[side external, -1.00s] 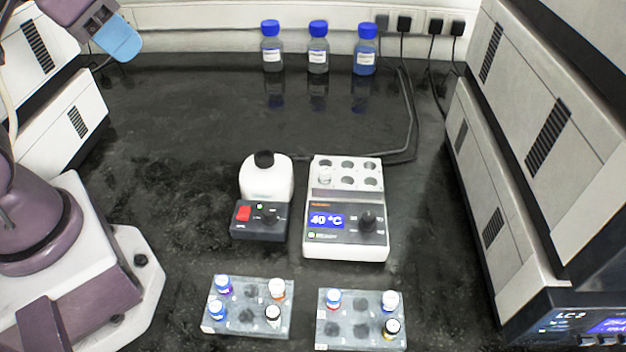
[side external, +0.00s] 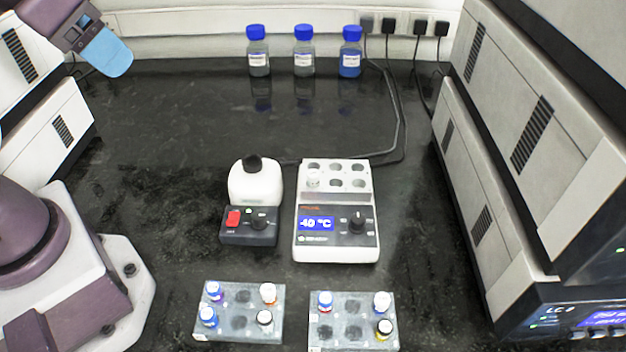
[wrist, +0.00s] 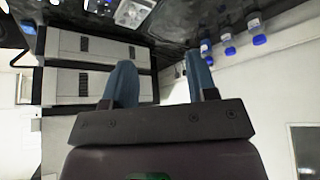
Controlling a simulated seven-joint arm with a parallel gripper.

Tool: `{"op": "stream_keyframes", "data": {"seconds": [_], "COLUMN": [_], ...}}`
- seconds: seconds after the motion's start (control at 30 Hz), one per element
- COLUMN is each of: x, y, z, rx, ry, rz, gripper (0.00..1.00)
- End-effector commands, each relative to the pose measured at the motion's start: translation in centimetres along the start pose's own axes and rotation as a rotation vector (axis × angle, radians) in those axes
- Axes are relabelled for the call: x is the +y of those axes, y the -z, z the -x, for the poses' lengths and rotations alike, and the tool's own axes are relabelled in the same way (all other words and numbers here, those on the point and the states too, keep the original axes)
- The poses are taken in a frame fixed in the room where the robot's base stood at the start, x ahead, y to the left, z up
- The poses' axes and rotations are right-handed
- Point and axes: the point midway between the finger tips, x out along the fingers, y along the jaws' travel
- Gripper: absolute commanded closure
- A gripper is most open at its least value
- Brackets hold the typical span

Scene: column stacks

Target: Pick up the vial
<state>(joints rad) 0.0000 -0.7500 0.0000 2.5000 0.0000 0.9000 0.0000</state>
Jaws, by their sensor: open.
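Several small vials with coloured caps stand in two grey racks; the left rack (side external: 238,338) and the right rack (side external: 352,346) are at the front. Two blue-capped vials are at the left rack's left side, including one vial (side external: 208,317); an orange-capped vial (side external: 268,293) is at its back right. A single pale-capped vial (side external: 313,178) stands in the heater block (side external: 336,240). Which vial is meant cannot be told. My gripper (side external: 108,52) is high at the far left, away from all vials; the wrist view shows its blue fingers (wrist: 160,75) apart with nothing between them.
A white mixer with a dark base (side external: 249,233) stands left of the heater block. Blue-capped bottles (side external: 303,50) line the back wall. A tall white instrument (side external: 530,130) bounds the right. A cable (side external: 400,110) runs behind the heater. The bench between (side external: 160,120) is clear.

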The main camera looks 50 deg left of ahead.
Motion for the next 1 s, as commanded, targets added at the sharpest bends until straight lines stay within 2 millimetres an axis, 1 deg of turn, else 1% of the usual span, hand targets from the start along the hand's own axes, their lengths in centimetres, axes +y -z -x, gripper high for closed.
{"op": "stream_keyframes", "data": {"seconds": [0.17,0.23,0.3,0.37,0.47,0.57,0.67,0.7,0.77,0.8,1.0], "x": [0.1,0.2,0.5,0.8,1.6,2.5,3.7,4.2,5.0,5.6,8.2], "y": [-0.1,-0.2,0.1,0.7,2.4,4.1,5.8,6.4,7.2,7.7,9.7], "z": [-0.3,-1.2,-2.3,-3.3,-5.5,-7.9,-10.8,-12.0,-14.0,-15.3,-21.6], "rx": [-0.017,-0.06,-0.115,-0.167,-0.251,-0.323,-0.387,-0.41,-0.44,-0.457,-0.495], "ry": [-0.002,-0.003,-0.003,-0.003,-0.006,-0.024,-0.057,-0.074,-0.105,-0.13,-0.264], "rz": [-0.003,-0.01,-0.023,-0.041,-0.111,-0.233,-0.384,-0.452,-0.558,-0.631,-1.003], "gripper": [0.48,0.48,0.48,0.48,0.48,0.48,0.48,0.48,0.48,0.48,0.48]}}
